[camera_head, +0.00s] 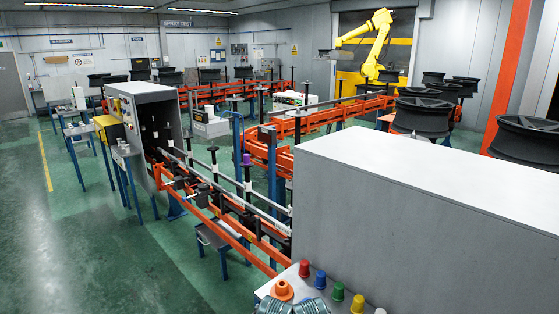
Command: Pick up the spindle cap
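Small coloured caps stand in a slanting row on a light tabletop (262,291) at the bottom of the head view. They are a red cap (304,268), a blue cap (320,279), a green cap (338,291), a yellow cap (357,303) and a white cap (380,311), cut by the lower edge. An orange piece with a round top (282,290) sits left of them. A purple cap (247,160) sits on an upright spindle on the conveyor line. I cannot tell which one is the spindle cap named in the task. Neither gripper shows.
Ribbed grey metal parts (311,306) lie in front of the caps. A large grey cabinet (420,210) rises close behind and right of them. An orange conveyor (225,215) with spindles runs leftward to a grey machine (145,120). Green floor is clear at left.

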